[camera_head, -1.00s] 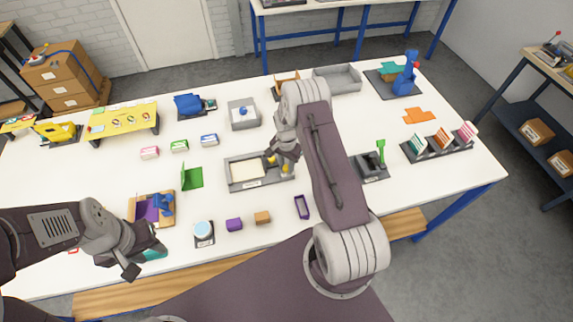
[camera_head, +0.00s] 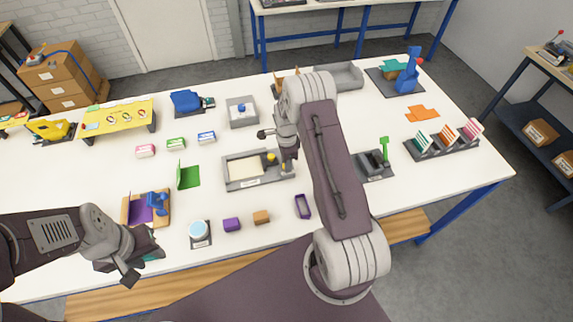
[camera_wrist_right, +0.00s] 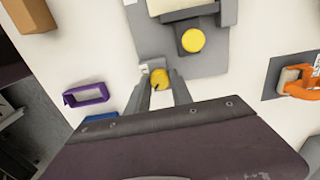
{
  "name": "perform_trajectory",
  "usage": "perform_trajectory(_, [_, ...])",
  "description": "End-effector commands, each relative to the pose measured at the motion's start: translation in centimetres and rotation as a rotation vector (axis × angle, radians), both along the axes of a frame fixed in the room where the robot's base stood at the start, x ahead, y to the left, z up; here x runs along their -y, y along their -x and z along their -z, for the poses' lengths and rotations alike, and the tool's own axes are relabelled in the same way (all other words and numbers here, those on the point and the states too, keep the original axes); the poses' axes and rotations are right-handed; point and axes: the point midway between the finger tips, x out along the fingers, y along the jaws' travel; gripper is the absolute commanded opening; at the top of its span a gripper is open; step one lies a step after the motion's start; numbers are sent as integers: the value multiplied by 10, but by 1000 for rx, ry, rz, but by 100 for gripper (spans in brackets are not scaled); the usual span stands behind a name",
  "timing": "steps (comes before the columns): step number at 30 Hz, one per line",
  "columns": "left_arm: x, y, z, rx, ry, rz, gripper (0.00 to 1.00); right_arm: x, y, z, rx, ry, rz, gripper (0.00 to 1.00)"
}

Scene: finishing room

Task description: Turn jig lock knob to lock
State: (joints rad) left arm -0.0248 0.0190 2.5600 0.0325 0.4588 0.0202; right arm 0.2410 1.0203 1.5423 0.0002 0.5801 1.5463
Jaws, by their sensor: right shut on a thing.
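The jig (camera_head: 233,183) is a grey tray holding a pale panel, on the white table; part of it shows in the right wrist view (camera_wrist_right: 150,40). The lock knob (camera_wrist_right: 160,77) is small, round and yellow with a dark mark, by the jig's corner. My right gripper (camera_wrist_right: 161,84) is shut on this knob, one finger on each side. In the head view my right gripper (camera_head: 288,166) points down at the jig's right end and hides the knob. A second yellow round part (camera_wrist_right: 193,40) sits on a dark block. My left gripper (camera_head: 143,261) looks open, low at the left.
A dark fixture with a green lever (camera_head: 384,150) is to the right.

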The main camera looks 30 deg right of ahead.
Motion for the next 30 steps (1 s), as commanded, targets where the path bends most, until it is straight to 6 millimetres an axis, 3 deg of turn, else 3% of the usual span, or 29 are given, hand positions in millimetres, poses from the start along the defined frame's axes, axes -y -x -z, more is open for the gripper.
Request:
perform_trajectory(18, [0,0,21,0,0,0,36,1,-2,0,5,1,555,0])
perform_trajectory(30, [0,0,26,0,0,0,36,1,-2,-1,6,0,768,0])
